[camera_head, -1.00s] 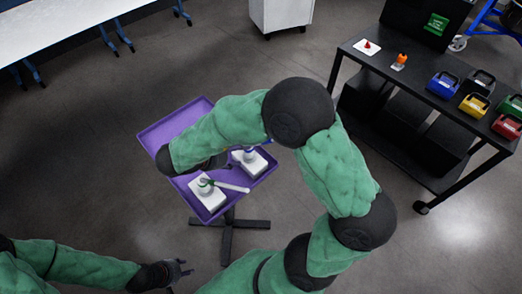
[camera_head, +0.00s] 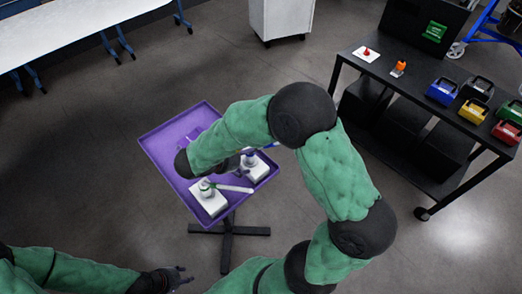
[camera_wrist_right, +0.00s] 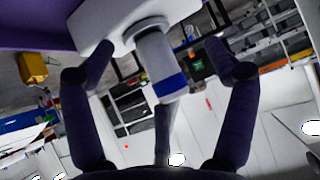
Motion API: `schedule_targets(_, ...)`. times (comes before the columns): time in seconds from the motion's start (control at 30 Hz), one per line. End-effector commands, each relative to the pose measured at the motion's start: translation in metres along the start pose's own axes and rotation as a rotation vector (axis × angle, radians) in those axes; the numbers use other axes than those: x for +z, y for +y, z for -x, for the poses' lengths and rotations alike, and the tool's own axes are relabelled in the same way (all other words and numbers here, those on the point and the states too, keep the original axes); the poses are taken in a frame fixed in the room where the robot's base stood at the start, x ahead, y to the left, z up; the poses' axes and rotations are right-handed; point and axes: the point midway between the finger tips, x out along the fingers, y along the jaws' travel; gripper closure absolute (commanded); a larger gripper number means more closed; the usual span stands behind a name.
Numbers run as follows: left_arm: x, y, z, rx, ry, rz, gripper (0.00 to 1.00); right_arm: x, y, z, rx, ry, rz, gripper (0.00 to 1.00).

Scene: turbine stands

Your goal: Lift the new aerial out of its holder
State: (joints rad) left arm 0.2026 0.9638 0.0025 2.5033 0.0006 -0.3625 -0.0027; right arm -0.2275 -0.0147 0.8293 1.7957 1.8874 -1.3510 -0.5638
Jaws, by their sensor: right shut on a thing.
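Two white holder blocks sit on a purple tray (camera_head: 155,138). The front block (camera_head: 213,206) carries a white part with a green ring and a pale rod (camera_head: 235,189) pointing right. The rear block (camera_head: 258,173) has a blue-marked part, with a thin blue rod (camera_head: 270,147) beside it. My right gripper is mostly hidden by its forearm in the head view. In the right wrist view its fingers (camera_wrist_right: 160,62) surround a white, blue-banded aerial base (camera_wrist_right: 160,65) joined to a white block (camera_wrist_right: 95,18); the exact contact is unclear. My left gripper (camera_head: 180,275) is empty, fingers apart, below the tray.
A black cart (camera_head: 430,85) stands at the right with colored boxes, a red piece on a white plate (camera_head: 367,54) and an orange piece (camera_head: 398,69) on top. A white table (camera_head: 70,35) is at the upper left. Open floor surrounds the tray stand (camera_head: 228,232).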

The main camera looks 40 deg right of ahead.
Motion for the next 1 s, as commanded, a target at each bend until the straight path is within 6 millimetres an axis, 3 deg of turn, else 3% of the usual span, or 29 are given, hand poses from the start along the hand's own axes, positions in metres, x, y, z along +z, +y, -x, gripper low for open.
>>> schedule_targets(1.0,0.001,0.006,0.016,0.0,0.0,0.0,0.6,0.004,0.001,-0.004,0.005,-0.006,0.008,0.43)
